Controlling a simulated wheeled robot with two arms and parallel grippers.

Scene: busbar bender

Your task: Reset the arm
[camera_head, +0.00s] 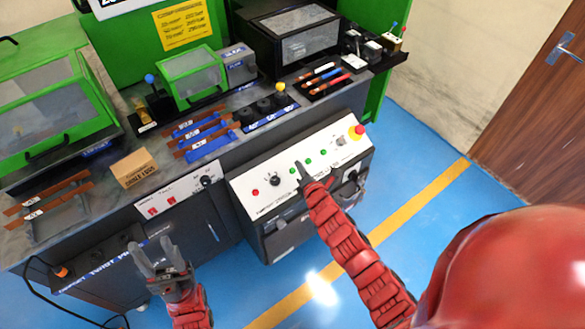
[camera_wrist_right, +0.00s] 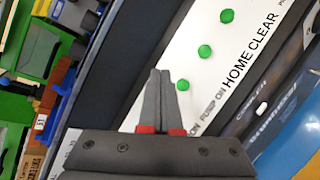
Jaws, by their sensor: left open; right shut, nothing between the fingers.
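My right gripper (camera_head: 299,165) is over the sloped white control panel (camera_head: 249,205), its fingertips close to the row of green buttons. In the right wrist view its fingers (camera_wrist_right: 160,74) are together and empty, just left of the lowest visible green button (camera_wrist_right: 182,85). Two more green buttons (camera_wrist_right: 205,51) (camera_wrist_right: 227,15) lie further up the row. Lettering beside them reads "PUMP ON", "HOME" and "CLEAR". Whether the fingertips touch the panel cannot be told. My left gripper (camera_head: 158,256) is open and empty, in front of the bench at the lower left.
The panel also has a red button (camera_head: 255,192), a black knob (camera_head: 274,180) and a red emergency stop (camera_head: 358,131). The workbench behind holds a cardboard box (camera_head: 134,168), blue racks (camera_head: 203,141) and green-framed machines (camera_head: 192,76). Blue floor at right is clear.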

